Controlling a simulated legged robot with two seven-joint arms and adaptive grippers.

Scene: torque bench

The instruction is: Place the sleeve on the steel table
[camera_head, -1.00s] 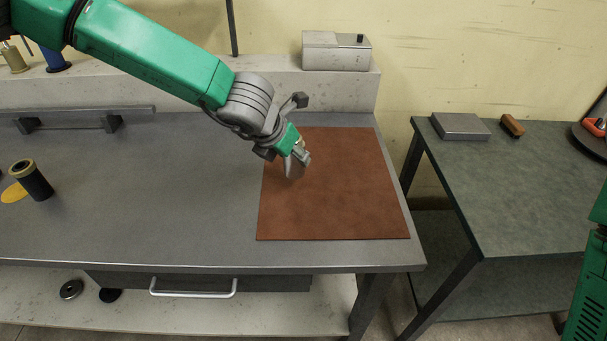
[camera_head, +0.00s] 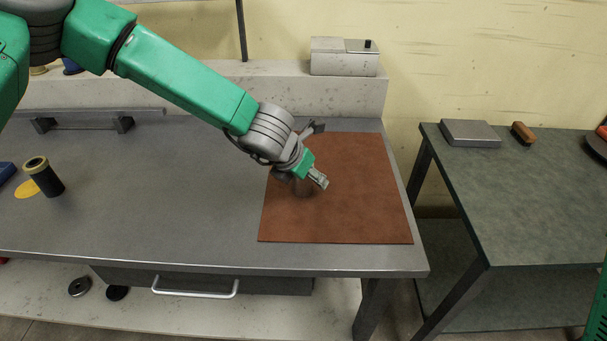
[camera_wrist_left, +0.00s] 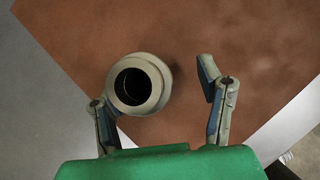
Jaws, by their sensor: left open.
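The sleeve (camera_wrist_left: 155,68) is a pale, round, flanged piece with a dark bore, seen from above in the left wrist view. It appears to stand upright on the brown mat (camera_head: 355,205), which lies on the steel table (camera_head: 150,220). In the head view a small grey-brown shape under my gripper appears to be the sleeve (camera_head: 302,189), partly hidden. My left gripper (camera_head: 318,180) is open, low over the mat. In the wrist view the sleeve lies nearer the left finger of the gripper (camera_wrist_left: 158,92), with a gap to the right finger. My right gripper is not in view.
A black spool (camera_head: 50,178) stands by a yellow disc (camera_head: 27,190) at the table's left. A grey box (camera_head: 343,58) sits on the back ledge. A green-topped side table (camera_head: 510,200) stands to the right across a gap. The table's middle is clear.

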